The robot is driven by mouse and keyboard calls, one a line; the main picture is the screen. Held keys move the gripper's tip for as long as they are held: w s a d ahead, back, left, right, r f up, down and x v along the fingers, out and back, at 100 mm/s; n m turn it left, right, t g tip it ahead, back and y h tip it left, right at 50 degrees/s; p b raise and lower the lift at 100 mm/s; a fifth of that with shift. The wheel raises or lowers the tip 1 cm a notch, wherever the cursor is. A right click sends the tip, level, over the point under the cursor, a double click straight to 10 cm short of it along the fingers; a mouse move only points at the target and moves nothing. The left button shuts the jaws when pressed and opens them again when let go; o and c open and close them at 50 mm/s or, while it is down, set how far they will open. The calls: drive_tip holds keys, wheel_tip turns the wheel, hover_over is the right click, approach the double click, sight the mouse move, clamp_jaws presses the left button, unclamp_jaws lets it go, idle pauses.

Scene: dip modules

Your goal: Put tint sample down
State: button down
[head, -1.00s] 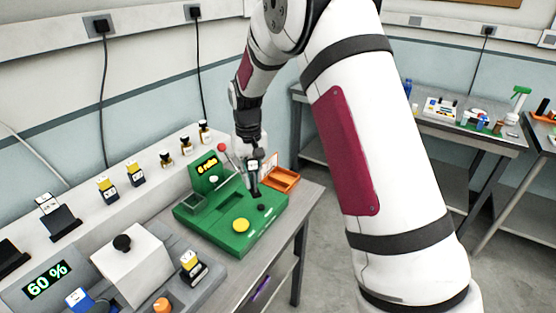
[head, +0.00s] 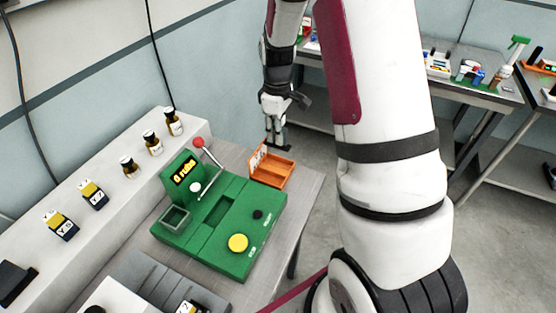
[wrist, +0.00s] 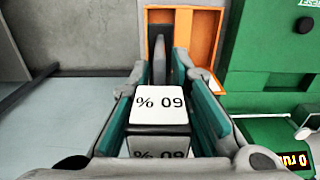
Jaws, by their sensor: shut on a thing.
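The tint sample (wrist: 160,106) shows in the wrist view as a block with a white face marked "60 %" and a dark part reaching ahead of it. My gripper (wrist: 168,75) is shut on it, one teal-lined finger on each side. In the head view my gripper (head: 278,141) points down at the back edge of the orange tray (head: 285,178), with the sample hardly visible. The tray also shows ahead of the fingers in the wrist view (wrist: 205,17). I cannot tell whether the sample touches the tray.
A green rubbing device (head: 215,250) with a yellow button (head: 238,243), a red-knobbed lever (head: 198,142) and a display stands left of the tray. Small bottles (head: 152,143) and labelled blocks (head: 93,194) line the ledge. Another bench (head: 455,90) stands at the back right.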

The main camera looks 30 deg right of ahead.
wheel_tip(320, 180, down, 8)
drive_tip(key=shift+f+p, duration=0.25)
drive_tip(key=shift+p, duration=0.3)
drive_tip(key=c, duration=1.5)
unclamp_jaws()
drive_tip(key=shift+f, duration=0.1)
